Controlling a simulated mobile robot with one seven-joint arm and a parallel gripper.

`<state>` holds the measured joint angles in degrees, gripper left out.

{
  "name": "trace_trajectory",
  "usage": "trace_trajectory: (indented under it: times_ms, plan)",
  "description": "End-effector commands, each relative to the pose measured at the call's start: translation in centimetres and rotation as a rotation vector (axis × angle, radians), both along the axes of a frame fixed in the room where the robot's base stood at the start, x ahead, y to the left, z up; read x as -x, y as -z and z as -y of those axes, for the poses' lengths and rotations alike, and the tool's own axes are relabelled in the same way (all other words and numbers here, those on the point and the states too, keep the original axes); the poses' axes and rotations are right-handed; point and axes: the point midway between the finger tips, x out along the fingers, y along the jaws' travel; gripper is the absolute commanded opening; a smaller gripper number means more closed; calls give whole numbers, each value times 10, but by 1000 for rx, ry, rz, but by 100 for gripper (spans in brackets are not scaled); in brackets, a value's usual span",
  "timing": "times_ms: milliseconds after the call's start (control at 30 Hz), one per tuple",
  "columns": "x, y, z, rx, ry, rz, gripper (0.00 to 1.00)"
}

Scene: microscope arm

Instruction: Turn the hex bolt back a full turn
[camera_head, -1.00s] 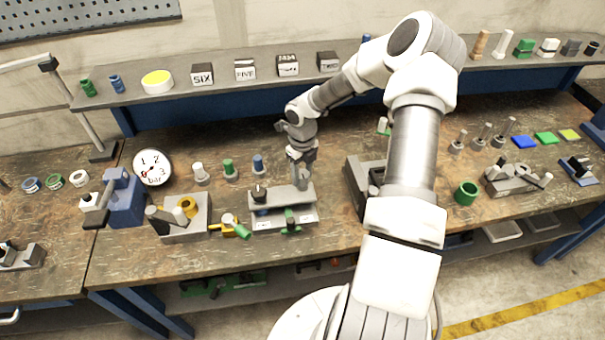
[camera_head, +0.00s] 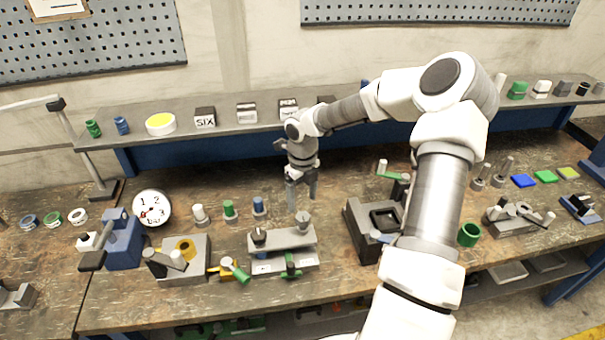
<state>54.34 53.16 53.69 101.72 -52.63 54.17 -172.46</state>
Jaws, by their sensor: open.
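A grey block fixture (camera_head: 282,239) stands near the bench's front edge, with two upright pieces on its top. The right one, a grey bolt-like piece (camera_head: 303,220), looks like the hex bolt; its head is too small to tell its facets. The left one is a dark-topped piece (camera_head: 259,236). My gripper (camera_head: 302,203) points down just above and behind the grey bolt. Its two fingers are apart with nothing between them, and they look clear of the bolt.
A green-handled part (camera_head: 290,266) sits at the fixture's front. A grey block with a yellow ring (camera_head: 185,251) stands to the left, and a dark open box (camera_head: 375,229) to the right. Small coloured pegs (camera_head: 229,209) stand behind. Bare bench lies behind my gripper.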

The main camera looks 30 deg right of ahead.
Motion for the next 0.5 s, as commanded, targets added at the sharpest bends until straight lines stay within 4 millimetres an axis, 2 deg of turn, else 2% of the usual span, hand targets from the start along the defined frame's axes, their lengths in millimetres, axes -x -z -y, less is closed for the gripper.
trace_trajectory:
  times_ms: [100, 300, 500]
  plan:
    - [-1, -27, 1, -1, 2, 3, 80]
    - [0, -64, 1, 0, 1, 1, 80]
    - [0, -87, 0, 0, 1, 0, 80]
